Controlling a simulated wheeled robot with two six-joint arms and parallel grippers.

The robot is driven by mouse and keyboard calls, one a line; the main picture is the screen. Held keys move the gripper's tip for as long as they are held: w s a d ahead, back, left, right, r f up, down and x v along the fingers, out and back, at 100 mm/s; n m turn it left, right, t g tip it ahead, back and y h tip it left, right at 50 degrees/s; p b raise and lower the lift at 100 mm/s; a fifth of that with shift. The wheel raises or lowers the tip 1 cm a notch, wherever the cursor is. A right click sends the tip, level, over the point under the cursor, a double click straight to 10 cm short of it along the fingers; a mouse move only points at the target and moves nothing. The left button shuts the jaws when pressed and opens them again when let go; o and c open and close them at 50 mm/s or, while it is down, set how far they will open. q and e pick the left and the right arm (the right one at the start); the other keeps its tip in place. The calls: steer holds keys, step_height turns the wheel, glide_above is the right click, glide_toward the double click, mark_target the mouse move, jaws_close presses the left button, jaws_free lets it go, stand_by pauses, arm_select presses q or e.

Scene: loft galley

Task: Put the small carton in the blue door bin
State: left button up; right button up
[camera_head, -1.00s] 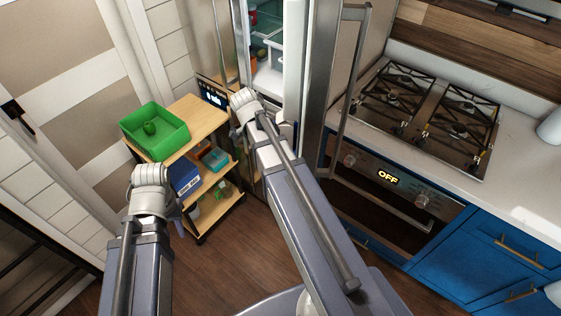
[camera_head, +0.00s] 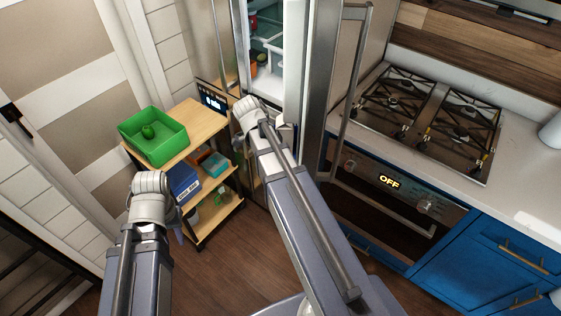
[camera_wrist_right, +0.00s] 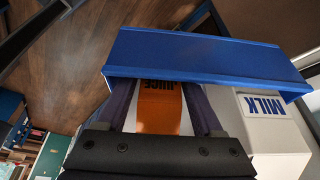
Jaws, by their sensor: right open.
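In the right wrist view, the small orange and white carton (camera_wrist_right: 159,108), marked JUICE, lies between the two fingers of my right gripper (camera_wrist_right: 162,100). The fingers are open on either side of it. The blue door bin (camera_wrist_right: 200,58) shows as a wide blue front wall across the carton's far end and hides part of it. Whether the carton rests on the bin floor cannot be seen. In the head view, my right arm hides its own gripper. My left gripper (camera_head: 178,226) is mostly hidden behind its wrist, in front of the cart.
A white MILK carton (camera_wrist_right: 262,120) stands right of the juice carton. In the head view, the fridge (camera_head: 268,48) is open, its door (camera_head: 318,90) beside my right arm. A wooden cart (camera_head: 205,122) carries a green bin (camera_head: 170,148). The oven (camera_head: 385,210) is at right.

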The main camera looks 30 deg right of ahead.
steer(key=p+v, duration=1)
steer(key=v, duration=0.2)
steer(key=shift+p, duration=0.35)
steer(key=shift+d, duration=0.15)
steer(key=s+a+n+t+y, duration=0.1)
steer(key=s+a+n, duration=0.4)
steer(key=a+n, duration=0.5)
steer(key=s+a+f+n+t+y, duration=0.1)
steer(key=s+a+n, duration=0.4)
steer(key=a+n, duration=0.6)
steer(key=shift+s+a+f+n+y, duration=0.2)
steer(key=shift+f+n+y, duration=0.15)
steer(key=shift+n, duration=3.25)
steer(key=shift+d, duration=0.1)
